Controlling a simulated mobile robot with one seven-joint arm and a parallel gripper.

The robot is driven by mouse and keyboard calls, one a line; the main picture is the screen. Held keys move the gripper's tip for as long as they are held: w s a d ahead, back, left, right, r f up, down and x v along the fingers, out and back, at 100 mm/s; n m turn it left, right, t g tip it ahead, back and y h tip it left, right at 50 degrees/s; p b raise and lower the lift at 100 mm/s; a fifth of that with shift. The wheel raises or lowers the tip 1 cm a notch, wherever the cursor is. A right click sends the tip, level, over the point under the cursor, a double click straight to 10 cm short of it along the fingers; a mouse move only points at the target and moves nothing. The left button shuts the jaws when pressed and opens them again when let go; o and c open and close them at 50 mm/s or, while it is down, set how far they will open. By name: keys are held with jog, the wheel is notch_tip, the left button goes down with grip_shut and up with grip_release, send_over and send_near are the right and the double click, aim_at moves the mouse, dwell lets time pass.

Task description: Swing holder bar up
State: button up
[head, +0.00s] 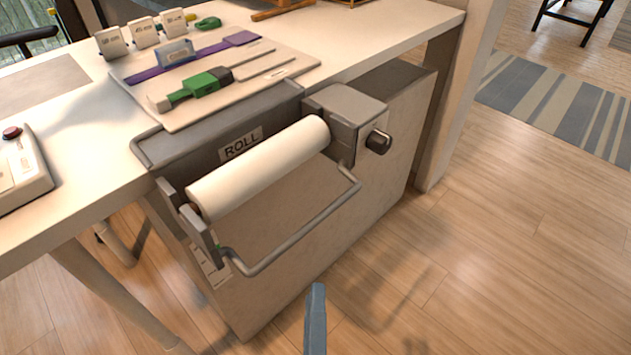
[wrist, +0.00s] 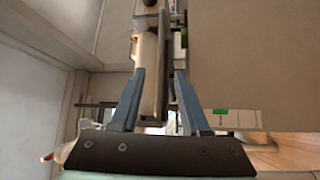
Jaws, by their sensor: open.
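The holder bar (head: 305,234) is a grey U-shaped bar in the head view. It hangs low and outward in front of the white roll (head: 260,168), with its ends at the left and right brackets. The roll lies across the ROLL unit on the side of the table. One blue-grey finger of my gripper (head: 315,320) shows at the bottom of the head view, below the bar and apart from it in the picture. In the wrist view my gripper (wrist: 161,72) has its two fingers spread.
The unit has a dark knob (head: 378,142) at its right end. A board (head: 275,85) with a green tool (head: 195,88) lies on the table (head: 400,25) above. A box with a red button (head: 12,133) is at left. Open wooden floor (head: 480,260) lies to the right.

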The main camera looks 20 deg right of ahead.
aim_at(315, 219)
jog(key=shift+n, duration=0.3)
jog(key=shift+p+x, duration=1.65)
jog(key=shift+x, duration=4.85)
jog(key=shift+f, duration=0.1)
grip_shut()
